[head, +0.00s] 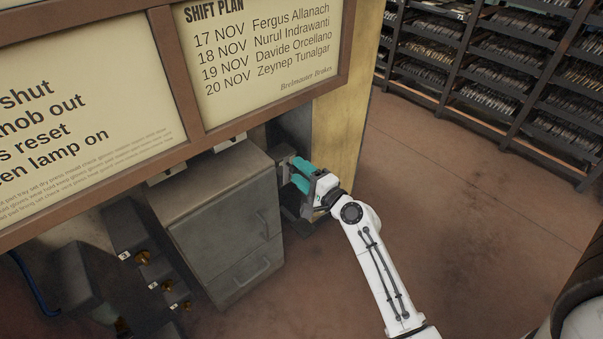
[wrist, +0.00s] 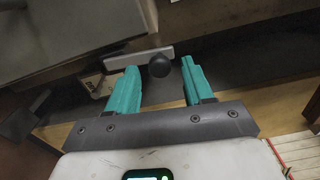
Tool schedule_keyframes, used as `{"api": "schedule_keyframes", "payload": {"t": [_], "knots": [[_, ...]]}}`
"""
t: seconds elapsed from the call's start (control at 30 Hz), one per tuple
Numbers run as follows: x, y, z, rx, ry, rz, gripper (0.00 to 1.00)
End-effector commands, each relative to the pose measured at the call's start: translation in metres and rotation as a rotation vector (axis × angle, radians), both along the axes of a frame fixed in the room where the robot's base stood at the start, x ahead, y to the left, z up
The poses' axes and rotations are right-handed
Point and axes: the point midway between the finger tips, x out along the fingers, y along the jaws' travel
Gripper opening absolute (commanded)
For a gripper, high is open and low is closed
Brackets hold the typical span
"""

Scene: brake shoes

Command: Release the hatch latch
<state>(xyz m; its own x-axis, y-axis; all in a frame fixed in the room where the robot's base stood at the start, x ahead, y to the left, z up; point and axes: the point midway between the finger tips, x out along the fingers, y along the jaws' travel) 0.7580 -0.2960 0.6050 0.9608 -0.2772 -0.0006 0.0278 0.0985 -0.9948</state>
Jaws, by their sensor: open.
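My gripper (head: 297,177) is open, its two teal fingers reaching in beside the right side of a grey cabinet, under the sign boards. In the wrist view my gripper (wrist: 160,84) has a dark round knob (wrist: 159,66) in the gap between its fingertips, with space on both sides. The knob is at the height of the fingertips in the picture; I cannot tell its depth. A pale grey bar (wrist: 136,59) lies just behind the knob. It may be the latch, but I cannot tell how it joins the knob. The knob is hidden in the head view.
The grey cabinet (head: 220,215) with handles stands left of my gripper. A yellowish post (head: 346,130) stands close behind it. Sign boards (head: 262,60) hang above. Brass-coloured fittings (head: 143,257) are at lower left. Open floor (head: 460,220) lies right, with racks (head: 490,70) beyond.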

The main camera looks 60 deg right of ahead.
Motion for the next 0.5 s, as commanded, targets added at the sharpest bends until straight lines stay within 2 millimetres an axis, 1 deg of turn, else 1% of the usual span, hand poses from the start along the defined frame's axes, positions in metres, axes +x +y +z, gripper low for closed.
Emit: {"api": "schedule_keyframes", "payload": {"t": [0.13,0.23,0.5], "knots": [[-0.004,0.001,0.0,0.0,0.0,0.0,0.51],[-0.015,0.004,-0.001,0.001,0.002,0.0,0.51],[-0.064,0.018,-0.002,0.001,0.003,-0.001,0.51]]}}
